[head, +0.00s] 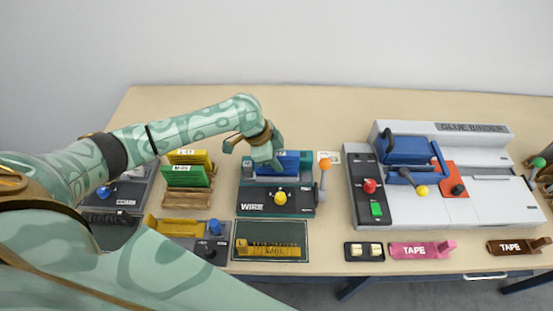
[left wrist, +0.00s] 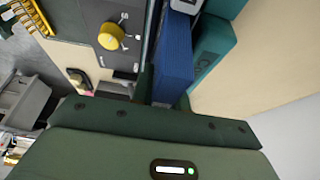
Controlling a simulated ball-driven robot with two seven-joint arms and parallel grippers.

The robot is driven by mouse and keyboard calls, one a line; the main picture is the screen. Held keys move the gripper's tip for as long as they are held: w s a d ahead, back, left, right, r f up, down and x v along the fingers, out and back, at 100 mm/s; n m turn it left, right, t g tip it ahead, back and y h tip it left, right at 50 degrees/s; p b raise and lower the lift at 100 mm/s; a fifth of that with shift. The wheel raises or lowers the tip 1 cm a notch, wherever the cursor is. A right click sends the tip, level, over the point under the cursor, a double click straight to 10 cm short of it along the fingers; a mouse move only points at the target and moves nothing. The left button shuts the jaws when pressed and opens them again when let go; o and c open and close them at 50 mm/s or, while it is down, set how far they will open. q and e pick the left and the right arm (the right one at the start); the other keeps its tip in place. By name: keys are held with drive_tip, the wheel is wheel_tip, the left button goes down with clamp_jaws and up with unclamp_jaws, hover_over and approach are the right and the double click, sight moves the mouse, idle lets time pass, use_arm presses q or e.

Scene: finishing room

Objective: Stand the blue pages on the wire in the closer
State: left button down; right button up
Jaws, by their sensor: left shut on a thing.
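My left gripper (head: 272,160) is shut on the blue pages (head: 291,163), a dark blue block that stands upright at the back of the closer (head: 305,201). The closer is a teal machine marked WIRE, with a yellow knob and an orange-tipped lever standing up at its right. In the left wrist view the blue pages (left wrist: 173,55) lie between my fingers (left wrist: 164,98), alongside a teal part of the closer (left wrist: 213,52). The wire and the lower edge of the pages are hidden, so I cannot tell whether they touch. My right gripper is out of view.
A wooden rack (head: 187,199) with yellow and green blocks stands left of the closer. A dark mat (head: 270,257) with a yellow comb-like piece lies in front. The glue binder (head: 470,205) stands at right, with tape dispensers (head: 421,249) before it. The table's back strip is clear.

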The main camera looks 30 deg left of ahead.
use_arm(q)
drive_tip(key=shift+f, duration=0.55)
drive_tip(key=c, duration=1.6)
unclamp_jaws()
drive_tip(key=shift+c, duration=0.2)
drive_tip(key=p+v, duration=0.6)
drive_tip(key=shift+r, duration=0.1)
drive_tip(key=p+v, duration=0.5)
